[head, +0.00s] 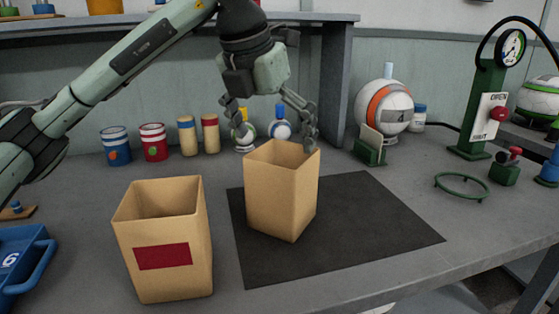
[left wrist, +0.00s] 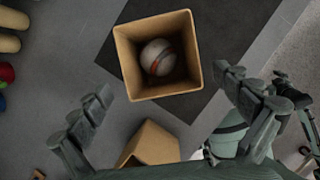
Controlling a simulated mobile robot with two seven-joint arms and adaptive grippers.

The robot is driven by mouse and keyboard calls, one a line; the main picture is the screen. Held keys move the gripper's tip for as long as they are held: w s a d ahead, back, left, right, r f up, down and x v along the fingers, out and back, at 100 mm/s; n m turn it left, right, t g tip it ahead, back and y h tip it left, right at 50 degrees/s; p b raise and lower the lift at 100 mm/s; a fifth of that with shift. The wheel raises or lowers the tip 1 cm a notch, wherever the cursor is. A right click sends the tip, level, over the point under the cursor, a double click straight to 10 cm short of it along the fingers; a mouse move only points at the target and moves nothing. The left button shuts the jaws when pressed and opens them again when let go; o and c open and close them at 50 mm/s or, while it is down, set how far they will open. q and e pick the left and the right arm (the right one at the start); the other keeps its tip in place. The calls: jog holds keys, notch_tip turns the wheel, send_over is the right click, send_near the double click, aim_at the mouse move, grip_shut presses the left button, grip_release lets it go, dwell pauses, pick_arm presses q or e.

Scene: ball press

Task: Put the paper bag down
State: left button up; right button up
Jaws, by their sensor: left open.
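A plain tan paper bag (head: 280,195) stands open-topped on a dark mat (head: 375,220) in the head view. In the left wrist view this bag (left wrist: 128,62) shows a white ball with an orange-red band (left wrist: 158,57) inside. My left gripper (head: 272,122) is above the bag, fingers spread wide. In the left wrist view the spread fingers of the left gripper (left wrist: 163,82) show on either side, apart from the bag, with nothing held. A second tan paper bag (head: 165,280) with a red label stands left of the mat. My right gripper is not in view.
Cans (head: 153,142) and small bottles line the back of the grey table. A striped ball (head: 384,105) sits behind the mat. A green gauge press (head: 481,110) and a green ring (head: 461,186) are at right. A blue tray (head: 20,265) is at left. The mat's right part is clear.

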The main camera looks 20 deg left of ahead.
pick_arm(q)
jog(key=shift+v, duration=1.8)
